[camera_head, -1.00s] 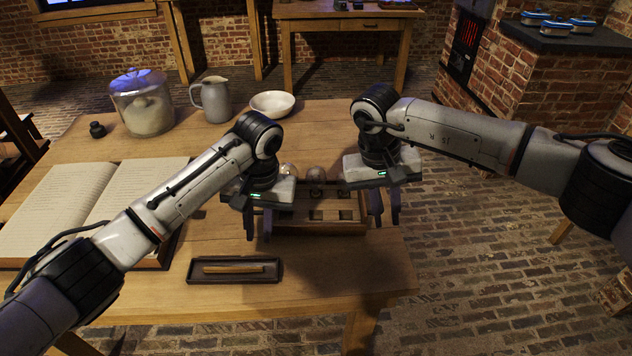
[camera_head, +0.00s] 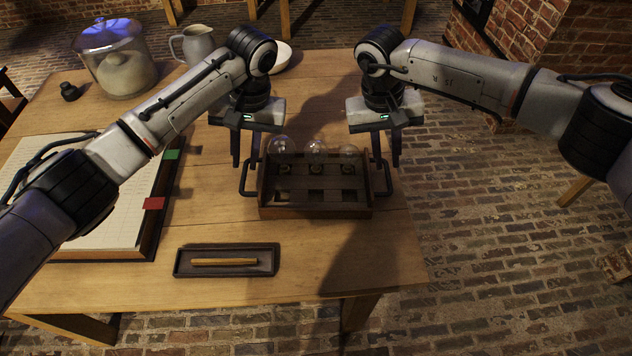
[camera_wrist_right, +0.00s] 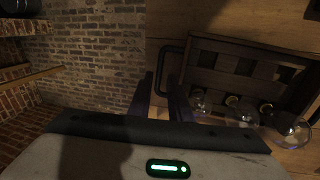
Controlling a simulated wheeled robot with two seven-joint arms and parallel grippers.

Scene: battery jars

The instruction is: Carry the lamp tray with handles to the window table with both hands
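The lamp tray (camera_head: 315,212) is a dark wooden box with black loop handles, standing on the wooden table with three glass bulbs (camera_head: 316,150) upright in its back row. My left gripper (camera_head: 245,160) is open and empty, fingers down near the top of the left handle (camera_head: 246,180). My right gripper (camera_head: 386,160) is open and empty near the top of the right handle (camera_head: 384,178). The right wrist view shows its two fingers (camera_wrist_right: 162,98) apart, close to the handle (camera_wrist_right: 165,68); contact cannot be told. The window table cannot be made out; only furniture legs show at the top.
An open book (camera_head: 85,215) lies at the left. A small dark tray (camera_head: 227,270) with a wooden stick is in front. A glass jar (camera_head: 117,65), a pitcher (camera_head: 193,45) and a partly hidden bowl (camera_head: 283,58) stand at the back.

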